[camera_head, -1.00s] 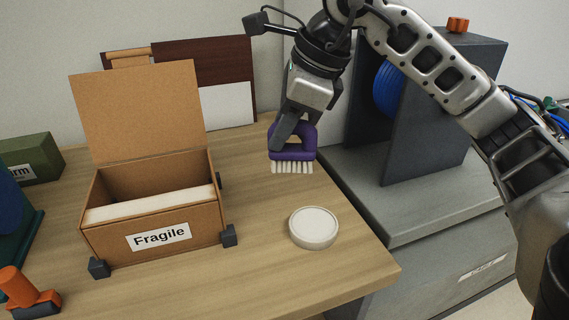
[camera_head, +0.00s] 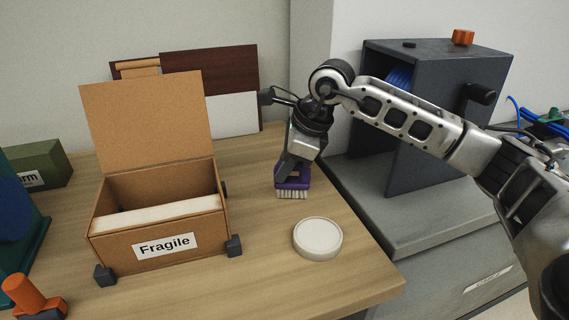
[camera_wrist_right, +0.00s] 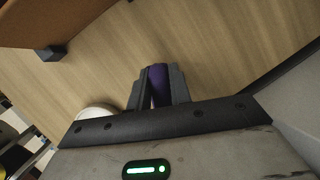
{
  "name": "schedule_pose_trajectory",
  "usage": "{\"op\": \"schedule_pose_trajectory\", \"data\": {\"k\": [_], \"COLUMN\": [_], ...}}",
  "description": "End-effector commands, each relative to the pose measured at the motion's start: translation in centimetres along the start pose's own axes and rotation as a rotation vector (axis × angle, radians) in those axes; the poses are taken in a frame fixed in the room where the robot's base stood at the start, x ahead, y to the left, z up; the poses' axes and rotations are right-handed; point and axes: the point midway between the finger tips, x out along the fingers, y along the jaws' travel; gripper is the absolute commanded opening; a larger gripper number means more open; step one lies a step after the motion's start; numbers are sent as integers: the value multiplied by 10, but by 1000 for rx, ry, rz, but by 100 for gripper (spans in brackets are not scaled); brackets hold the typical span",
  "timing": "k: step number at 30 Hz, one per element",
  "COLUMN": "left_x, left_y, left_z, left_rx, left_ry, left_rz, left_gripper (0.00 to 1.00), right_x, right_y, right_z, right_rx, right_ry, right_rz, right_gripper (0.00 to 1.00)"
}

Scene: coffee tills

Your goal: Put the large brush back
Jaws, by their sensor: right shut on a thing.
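The large brush (camera_head: 293,193) has a purple handle and pale bristles that point down. My right gripper (camera_head: 284,172) is shut on its handle. The brush is low over the wooden table, behind the round white dish (camera_head: 317,238) and right of the cardboard box. I cannot tell whether the bristles touch the table. In the right wrist view the purple handle (camera_wrist_right: 159,85) sits between the two dark fingers, and its bristles are hidden. My left gripper is not in view.
An open cardboard box (camera_head: 128,252) marked "Fragile" stands left on the table (camera_head: 265,275). Brown and white boards (camera_head: 209,72) lean at the wall. A dark grey housing (camera_head: 435,150) stands right, beyond the table edge.

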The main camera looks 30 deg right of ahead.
Motion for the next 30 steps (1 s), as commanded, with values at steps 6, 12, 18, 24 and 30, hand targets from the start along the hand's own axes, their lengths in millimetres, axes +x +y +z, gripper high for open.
{"op": "schedule_pose_trajectory", "data": {"k": [6, 12, 18, 24, 30], "left_x": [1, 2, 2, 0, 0], "left_y": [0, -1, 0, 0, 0], "left_z": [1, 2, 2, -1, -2], "left_rx": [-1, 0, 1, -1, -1], "left_ry": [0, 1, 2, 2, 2], "left_rz": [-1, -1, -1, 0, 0], "left_gripper": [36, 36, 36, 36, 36], "right_x": [1, 3, 3, -5, -44], "right_y": [0, 1, 1, 0, -1], "right_z": [0, -1, -2, 0, 0], "right_rx": [0, 0, 0, 0, 1], "right_ry": [0, 0, 2, 3, 0], "right_rz": [-1, 0, 2, 0, -4], "right_gripper": [0, 42, 42, 42, 42]}}
